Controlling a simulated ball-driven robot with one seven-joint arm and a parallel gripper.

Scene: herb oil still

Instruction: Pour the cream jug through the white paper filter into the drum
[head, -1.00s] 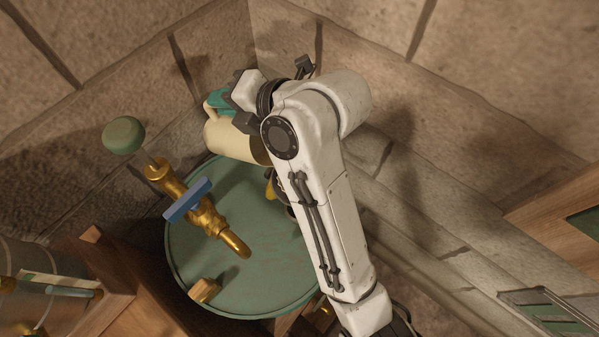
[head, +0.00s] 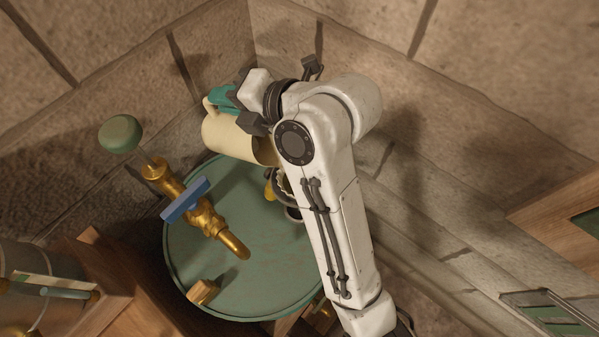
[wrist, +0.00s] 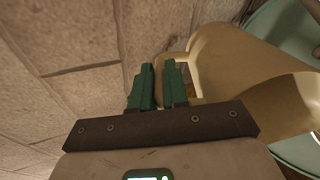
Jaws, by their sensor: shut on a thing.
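The cream jug (head: 228,138) is tilted well over above the back of the green drum (head: 255,285), its mouth facing lower right. My gripper (head: 222,98) is shut on the jug's handle side. In the wrist view, its teal fingers (wrist: 159,88) are close together at the handle, with the jug (wrist: 245,75) to their right. A dark ring with a pale edge (head: 284,186) shows on the drum beside my arm, below the jug's mouth. It may hold the white paper filter; my arm hides much of it. No stream of liquid can be made out.
A brass tap (head: 205,215) with a blue handle (head: 186,200) reaches over the drum's left side. A green knob (head: 120,134) is behind it. A wooden block (head: 203,292) is at the drum's front. Stone walls close in behind the jug.

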